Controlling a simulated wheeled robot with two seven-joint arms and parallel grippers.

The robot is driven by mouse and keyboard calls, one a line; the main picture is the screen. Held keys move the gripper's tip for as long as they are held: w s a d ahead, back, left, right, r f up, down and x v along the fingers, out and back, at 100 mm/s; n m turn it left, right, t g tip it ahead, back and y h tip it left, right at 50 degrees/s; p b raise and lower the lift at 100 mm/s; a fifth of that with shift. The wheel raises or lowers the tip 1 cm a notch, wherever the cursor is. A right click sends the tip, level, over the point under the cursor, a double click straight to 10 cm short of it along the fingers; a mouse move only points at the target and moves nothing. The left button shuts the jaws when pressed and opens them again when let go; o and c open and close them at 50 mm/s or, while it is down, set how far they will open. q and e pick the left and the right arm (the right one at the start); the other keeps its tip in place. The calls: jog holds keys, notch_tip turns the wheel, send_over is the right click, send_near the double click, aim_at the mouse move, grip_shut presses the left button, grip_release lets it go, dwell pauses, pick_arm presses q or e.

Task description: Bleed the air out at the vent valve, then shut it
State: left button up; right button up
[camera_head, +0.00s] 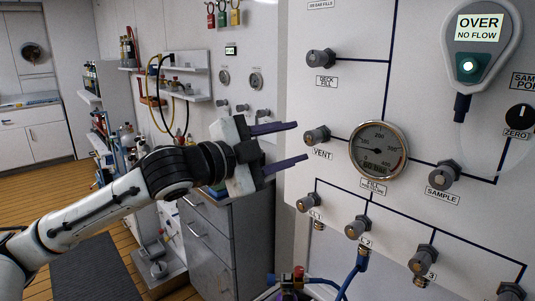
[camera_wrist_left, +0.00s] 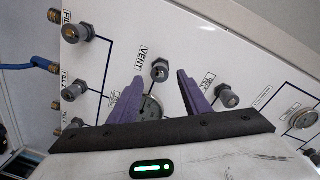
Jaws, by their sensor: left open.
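The vent valve (camera_head: 317,135) is a grey knob on the white fill panel (camera_head: 340,92), with a "VENT" label beneath it. My left gripper (camera_head: 291,144) is open, its two purple fingers pointing at the panel, just left of the vent knob and apart from it in the head view. In the left wrist view the vent knob (camera_wrist_left: 160,70) shows between and beyond the two fingers (camera_wrist_left: 158,95). A round fill gauge (camera_head: 378,150) sits right of the knob; its needle is too small to read surely. My right gripper is not in view.
A deck fill knob (camera_head: 320,58) is above, a sample knob (camera_head: 444,174) to the right, and several lower knobs such as one marked 2 (camera_head: 357,228) are below. A handheld meter (camera_head: 481,45) reads "OVER NO FLOW". Blue hoses (camera_head: 352,279) hang below the panel.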

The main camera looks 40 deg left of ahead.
pick_arm(q)
jog(key=shift+s+a+r, duration=0.1)
jog(key=shift+s+a, duration=0.1)
jog(key=shift+s, duration=1.2)
jog(key=shift+s+a, duration=0.15)
jog(key=shift+s, duration=1.2)
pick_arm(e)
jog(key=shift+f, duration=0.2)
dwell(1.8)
